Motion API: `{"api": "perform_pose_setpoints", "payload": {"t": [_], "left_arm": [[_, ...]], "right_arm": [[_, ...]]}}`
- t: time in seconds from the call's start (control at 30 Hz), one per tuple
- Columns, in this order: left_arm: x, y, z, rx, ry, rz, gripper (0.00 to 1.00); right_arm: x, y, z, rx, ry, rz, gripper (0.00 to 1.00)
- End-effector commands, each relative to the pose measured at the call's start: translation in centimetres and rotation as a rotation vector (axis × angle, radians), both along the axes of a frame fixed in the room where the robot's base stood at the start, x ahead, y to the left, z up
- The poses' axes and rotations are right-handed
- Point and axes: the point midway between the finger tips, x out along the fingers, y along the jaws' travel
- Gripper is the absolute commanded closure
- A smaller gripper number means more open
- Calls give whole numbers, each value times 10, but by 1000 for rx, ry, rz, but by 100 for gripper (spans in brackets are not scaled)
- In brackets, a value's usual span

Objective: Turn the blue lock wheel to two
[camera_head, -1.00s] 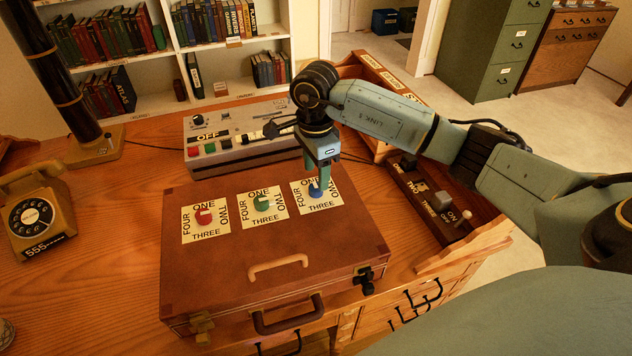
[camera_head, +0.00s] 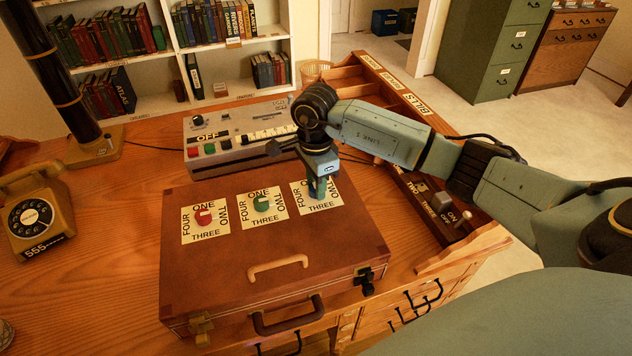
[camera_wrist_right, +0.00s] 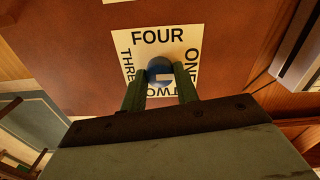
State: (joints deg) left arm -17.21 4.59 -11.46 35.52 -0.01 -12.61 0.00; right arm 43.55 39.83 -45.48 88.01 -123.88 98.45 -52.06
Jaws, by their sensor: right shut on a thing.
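The blue lock wheel (camera_wrist_right: 160,70) sits on a white card marked ONE, TWO, THREE and FOUR (camera_wrist_right: 157,36), on the lid of a brown case (camera_head: 215,275). My right gripper (camera_head: 321,194) comes down on it from above. In the right wrist view its two green fingers (camera_wrist_right: 160,82) are shut on the wheel, one on each side. In the head view the fingers hide most of the wheel. A pale mark shows on the wheel's face; I cannot tell which number it points to. My left gripper is not in view.
The red wheel (camera_head: 204,217) and green wheel (camera_head: 262,203) sit on their own cards to the left. A grey control box (camera_head: 228,150) stands behind the case. A wooden switch panel (camera_head: 455,232) lies to the right. A telephone (camera_head: 40,215) stands at far left.

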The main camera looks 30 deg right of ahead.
Motion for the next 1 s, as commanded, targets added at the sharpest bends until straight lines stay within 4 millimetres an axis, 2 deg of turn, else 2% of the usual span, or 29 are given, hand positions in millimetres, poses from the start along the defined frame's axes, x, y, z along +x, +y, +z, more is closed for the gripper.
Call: {"api": "perform_pose_setpoints", "payload": {"t": [0.27, 0.47, 1.0], "left_arm": [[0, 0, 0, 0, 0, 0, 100], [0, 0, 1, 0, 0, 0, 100], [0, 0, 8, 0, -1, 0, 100]], "right_arm": [[0, 0, 0, 0, 1, -32, 93], [0, 0, 0, 0, 1, -132, 93], [0, 0, 1, 1, 1, -622, 93]]}}
